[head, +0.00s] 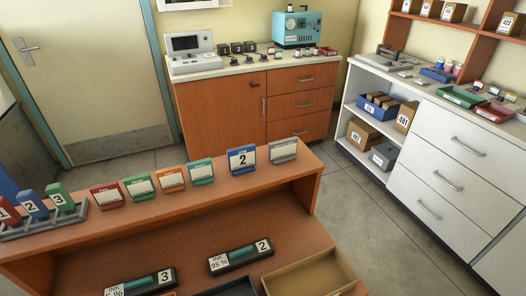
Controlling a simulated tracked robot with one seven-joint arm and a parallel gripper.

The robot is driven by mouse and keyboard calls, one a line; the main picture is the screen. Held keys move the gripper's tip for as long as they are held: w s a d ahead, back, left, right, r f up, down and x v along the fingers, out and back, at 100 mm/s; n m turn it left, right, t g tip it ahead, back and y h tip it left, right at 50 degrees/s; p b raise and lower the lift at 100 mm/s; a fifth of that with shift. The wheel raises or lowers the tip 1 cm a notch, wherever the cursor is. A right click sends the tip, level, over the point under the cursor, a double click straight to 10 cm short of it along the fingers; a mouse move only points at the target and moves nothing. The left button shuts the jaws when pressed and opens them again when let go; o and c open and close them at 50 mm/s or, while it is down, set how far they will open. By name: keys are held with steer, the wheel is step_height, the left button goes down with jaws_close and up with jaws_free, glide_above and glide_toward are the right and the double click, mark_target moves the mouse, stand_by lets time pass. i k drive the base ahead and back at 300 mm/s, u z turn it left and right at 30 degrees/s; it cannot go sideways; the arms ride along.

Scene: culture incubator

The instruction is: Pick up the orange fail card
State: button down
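An orange card (171,179) with a white label stands upright in a row along the top shelf of the wooden desk. Its label is too small to read, so I cannot confirm the word on it. A green card (139,188) stands just to its left and a teal card (201,171) just to its right, with small gaps between them. My gripper is not in view.
A red card (107,196), a blue card numbered 2 (242,160) and a grey card (284,150) share the row. A grey rack (45,229) holds numbered blocks at left. Dark labelled blocks (240,257) and a tan tray (312,279) lie on the lower shelf.

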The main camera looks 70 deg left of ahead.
mark_target(172, 179)
steer(key=z, duration=0.15)
steer(key=i, duration=0.85)
steer(key=u, duration=1.7)
steer(key=i, duration=0.15)
steer(key=u, duration=2.15)
